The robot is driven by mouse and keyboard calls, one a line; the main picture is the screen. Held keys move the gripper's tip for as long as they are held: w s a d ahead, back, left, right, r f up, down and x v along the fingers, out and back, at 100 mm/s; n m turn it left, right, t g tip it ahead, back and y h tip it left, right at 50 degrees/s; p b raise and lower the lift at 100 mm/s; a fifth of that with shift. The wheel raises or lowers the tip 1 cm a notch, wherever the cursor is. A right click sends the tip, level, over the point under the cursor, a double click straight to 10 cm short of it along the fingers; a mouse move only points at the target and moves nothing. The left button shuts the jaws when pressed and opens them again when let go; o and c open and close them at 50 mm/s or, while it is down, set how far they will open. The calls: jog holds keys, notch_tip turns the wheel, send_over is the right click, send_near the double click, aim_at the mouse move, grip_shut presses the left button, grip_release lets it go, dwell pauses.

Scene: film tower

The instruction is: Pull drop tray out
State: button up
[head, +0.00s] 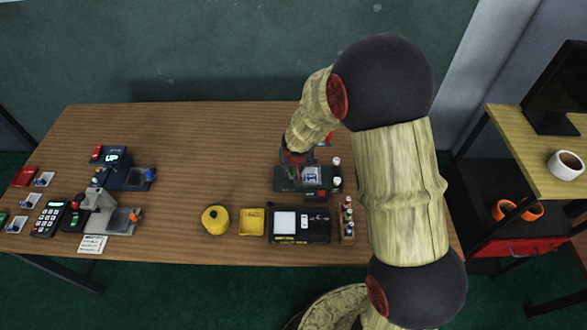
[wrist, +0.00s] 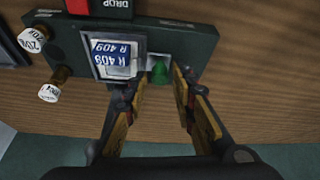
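The drop tray unit is a dark green block (wrist: 215,45) marked "DROP", and it also shows in the head view (head: 288,184) on the table, partly behind my arm. A pale tray (wrist: 118,70) in it holds a blue and white card (wrist: 110,52) reading "R 409". A green knob (wrist: 160,73) sits on a grey plate at the tray's right side. My gripper (wrist: 153,82) is open, with its two fingers apart on either side of the green knob. I cannot tell whether either finger touches it. In the head view my gripper (head: 293,158) is over the unit's far side.
Two white-capped knobs (wrist: 34,38) stick out at the unit's left. Nearer in the head view are a black device with a lit panel (head: 285,222), a yellow tray (head: 252,222) and a yellow round pot (head: 215,220). The table's middle left (head: 205,150) is clear.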

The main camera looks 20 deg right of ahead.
grip_shut()
dwell(0.6)
